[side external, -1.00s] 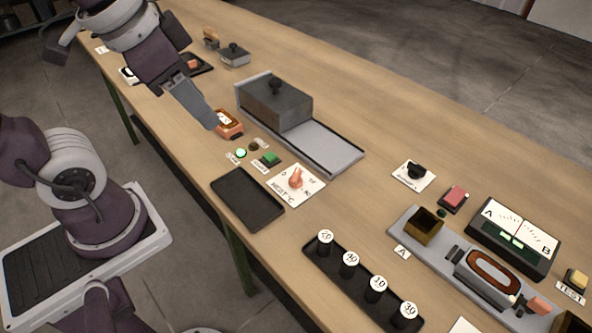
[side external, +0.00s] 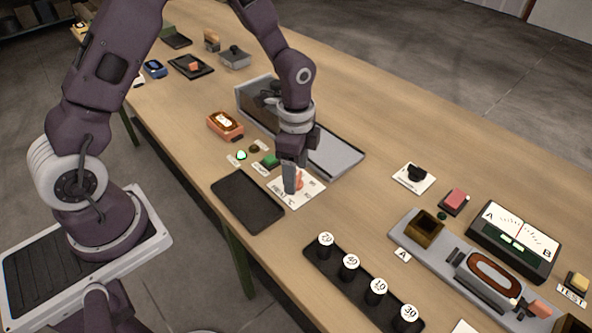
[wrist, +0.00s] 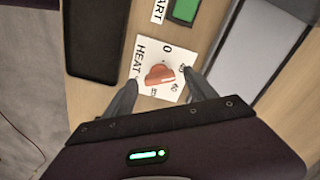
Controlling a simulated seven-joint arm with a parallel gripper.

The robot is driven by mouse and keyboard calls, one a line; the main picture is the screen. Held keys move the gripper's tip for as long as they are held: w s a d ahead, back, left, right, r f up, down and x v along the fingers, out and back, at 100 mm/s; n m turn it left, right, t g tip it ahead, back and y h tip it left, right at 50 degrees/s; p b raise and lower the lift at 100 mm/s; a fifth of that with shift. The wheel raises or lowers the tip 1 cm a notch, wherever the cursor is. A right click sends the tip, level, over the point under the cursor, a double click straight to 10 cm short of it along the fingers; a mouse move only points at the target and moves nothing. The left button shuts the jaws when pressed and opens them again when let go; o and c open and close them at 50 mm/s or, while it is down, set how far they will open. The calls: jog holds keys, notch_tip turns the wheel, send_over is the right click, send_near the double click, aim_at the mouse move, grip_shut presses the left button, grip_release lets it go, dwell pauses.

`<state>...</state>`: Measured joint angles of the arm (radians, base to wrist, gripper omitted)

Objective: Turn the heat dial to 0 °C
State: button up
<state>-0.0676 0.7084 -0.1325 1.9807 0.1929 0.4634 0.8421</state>
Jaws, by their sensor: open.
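The heat dial is an orange-red knob (wrist: 159,75) on a white card (side external: 310,191) lettered HEAT, with a 0 at the top of the card in the wrist view and smaller marks to the right. In that view the knob's long axis lies roughly left to right; I cannot tell which end is its pointer. My gripper (side external: 291,181) points down over the card, its open fingers on either side of the knob in the wrist view. In the side view the fingers partly hide the knob (side external: 300,181). Whether they touch it is unclear.
A black tray (side external: 247,201) lies left of the card. A green START button (side external: 270,161) and a lit green lamp (side external: 241,155) sit behind it. A rack of numbered black pegs (side external: 340,275) lies in front.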

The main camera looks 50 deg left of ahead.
jog(key=shift+f, duration=0.15)
jog(key=c, duration=1.4)
jog(key=shift+n, duration=0.4)
jog(key=n, duration=0.5)
jog(key=shift+n, duration=0.4)
jog(key=n, duration=0.5)
jog(key=shift+n, duration=0.3)
